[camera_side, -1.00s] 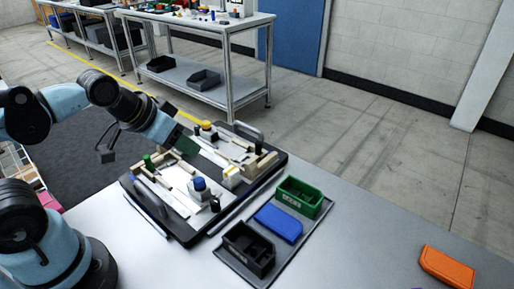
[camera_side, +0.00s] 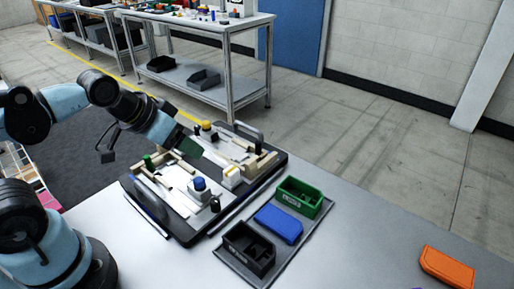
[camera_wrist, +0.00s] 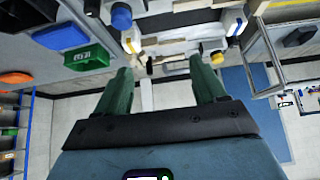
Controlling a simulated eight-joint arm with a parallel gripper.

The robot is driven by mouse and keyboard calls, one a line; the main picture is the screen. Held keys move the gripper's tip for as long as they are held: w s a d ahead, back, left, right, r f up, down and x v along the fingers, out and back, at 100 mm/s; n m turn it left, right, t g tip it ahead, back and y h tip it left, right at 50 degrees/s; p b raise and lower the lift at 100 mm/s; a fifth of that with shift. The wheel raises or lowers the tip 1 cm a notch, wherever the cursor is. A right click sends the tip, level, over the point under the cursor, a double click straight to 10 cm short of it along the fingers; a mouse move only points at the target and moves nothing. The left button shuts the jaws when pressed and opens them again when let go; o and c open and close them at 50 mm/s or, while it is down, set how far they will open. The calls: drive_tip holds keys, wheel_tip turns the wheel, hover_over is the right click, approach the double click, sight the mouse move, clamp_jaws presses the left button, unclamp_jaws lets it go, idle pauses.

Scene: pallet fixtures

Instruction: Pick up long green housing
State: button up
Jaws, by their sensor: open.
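The green housing (camera_side: 299,197) is an open-topped box with a pale label on its near side. It stands upright at the far end of the dark tray on the table, and it also shows in the wrist view (camera_wrist: 88,58) at upper left. My gripper (camera_side: 191,147) has green fingers and hangs above the pallet fixture, to the left of the housing and well apart from it. In the wrist view the two fingers (camera_wrist: 161,72) stand apart with nothing held between them.
The pallet (camera_side: 180,233) with blocks, buttons and handles lies under my gripper.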

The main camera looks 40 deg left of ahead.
drive_tip(key=w+d+r+m+g+h, duration=0.2)
drive_tip(key=w+d+r+m+g, duration=0.1)
drive_tip(key=w+d+m, duration=0.45)
drive_tip(key=m+g+h, duration=0.3)
drive_tip(key=m+g, duration=0.1)
drive_tip(key=m, duration=0.6)
approach(301, 196)
drive_tip(key=x, duration=0.8)
drive_tip(key=shift+d+f, duration=0.25)
drive_tip(key=shift+d, duration=0.1)
drive_tip(key=shift+c, duration=0.4)
drive_tip(key=c, duration=0.7)
